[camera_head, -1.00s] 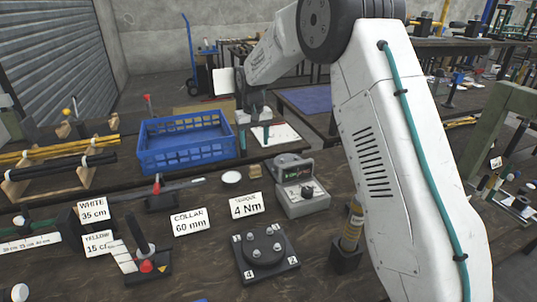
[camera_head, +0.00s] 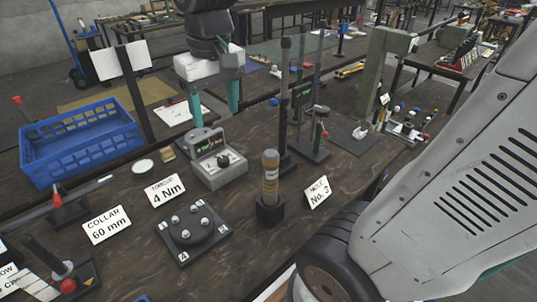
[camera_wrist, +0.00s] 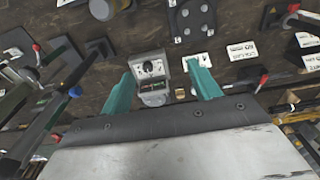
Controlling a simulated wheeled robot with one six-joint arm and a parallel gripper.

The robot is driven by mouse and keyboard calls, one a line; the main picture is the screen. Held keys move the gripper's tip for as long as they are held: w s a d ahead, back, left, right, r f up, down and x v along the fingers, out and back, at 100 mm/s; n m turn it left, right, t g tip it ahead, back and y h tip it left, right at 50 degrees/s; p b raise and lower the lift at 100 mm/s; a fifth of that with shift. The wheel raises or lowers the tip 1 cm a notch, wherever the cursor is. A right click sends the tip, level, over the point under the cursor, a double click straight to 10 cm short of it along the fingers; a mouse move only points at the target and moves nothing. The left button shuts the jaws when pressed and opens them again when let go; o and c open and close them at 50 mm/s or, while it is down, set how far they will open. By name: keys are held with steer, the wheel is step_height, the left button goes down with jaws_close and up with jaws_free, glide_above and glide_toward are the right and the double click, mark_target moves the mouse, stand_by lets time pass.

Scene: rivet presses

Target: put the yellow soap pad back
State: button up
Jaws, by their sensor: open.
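I cannot make out a clear yellow soap pad in any view. A small tan block (camera_head: 167,154) lies beside a round white disc (camera_head: 142,166) on the dark bench; I cannot tell whether it is the pad. My gripper (camera_head: 214,116) is open and empty, its two teal fingers pointing down over the bench, behind the grey torque box (camera_head: 218,168) in the head view. In the wrist view the fingers of my gripper (camera_wrist: 160,75) stand apart, with the torque box (camera_wrist: 151,70) showing between them.
A blue crate (camera_head: 75,168) stands left of the fingers. A yellow-banded cylinder (camera_head: 270,178) stands upright in a black block. A dark plate with numbered studs (camera_head: 190,232) and several signs lie in front. Tall posts (camera_head: 300,100) rise to the right.

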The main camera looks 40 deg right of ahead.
steer(key=s+f, duration=0.3)
steer(key=s, duration=1.1)
steer(key=shift+s+d+f, duration=0.25)
steer(key=shift+f, duration=0.15)
